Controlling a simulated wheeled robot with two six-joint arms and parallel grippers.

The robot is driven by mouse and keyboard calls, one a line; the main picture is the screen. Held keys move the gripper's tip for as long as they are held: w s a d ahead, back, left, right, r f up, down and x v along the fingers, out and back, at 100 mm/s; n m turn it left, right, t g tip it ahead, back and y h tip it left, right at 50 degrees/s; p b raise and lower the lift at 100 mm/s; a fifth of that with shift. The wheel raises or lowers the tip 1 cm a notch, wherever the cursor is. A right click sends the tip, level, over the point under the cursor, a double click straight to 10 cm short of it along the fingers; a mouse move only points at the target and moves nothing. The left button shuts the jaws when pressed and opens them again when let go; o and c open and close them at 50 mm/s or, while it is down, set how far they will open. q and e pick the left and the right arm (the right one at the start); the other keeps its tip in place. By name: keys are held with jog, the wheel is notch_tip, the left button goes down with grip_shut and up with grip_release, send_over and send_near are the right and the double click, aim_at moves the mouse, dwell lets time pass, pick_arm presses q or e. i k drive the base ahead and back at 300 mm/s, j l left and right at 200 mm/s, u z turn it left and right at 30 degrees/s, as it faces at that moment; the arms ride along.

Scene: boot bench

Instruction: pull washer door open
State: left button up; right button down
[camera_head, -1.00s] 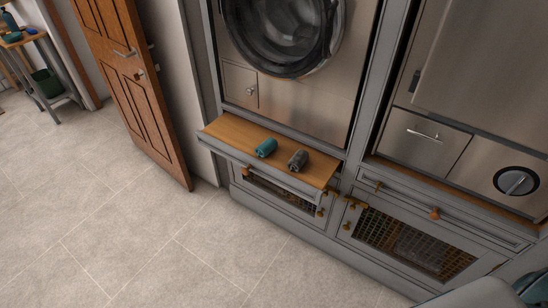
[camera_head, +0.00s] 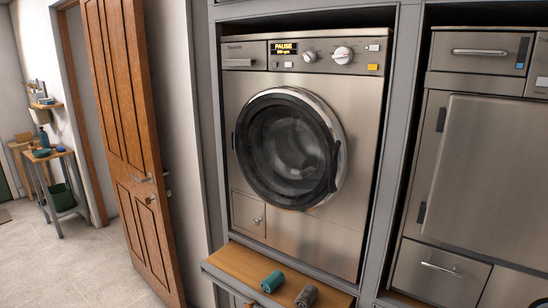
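The washer (camera_head: 300,230) is a steel front-loader set in a grey cabinet, in the middle of the head view. Its round door (camera_head: 289,148) has a dark ring and a glass window and looks shut. A dark grip shows at the right side of the door ring. The display (camera_head: 284,48) above reads PAUSE. Neither of my grippers is in view.
A wooden pull-out shelf (camera_head: 236,262) under the washer holds a teal rolled item (camera_head: 272,281) and a grey one (camera_head: 306,296). A wooden room door (camera_head: 128,120) stands at left. Another steel appliance (camera_head: 480,170) is at right. Open floor (camera_head: 85,265) lies at lower left.

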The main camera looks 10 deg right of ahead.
aim_at(320, 188)
jog(key=i, duration=0.3)
jog(key=i+z, duration=0.1)
jog(key=z, duration=0.3)
jog(key=i+z, duration=0.1)
jog(key=z, duration=0.25)
jog(key=i+j+z, duration=0.1)
jog(key=z, duration=0.75)
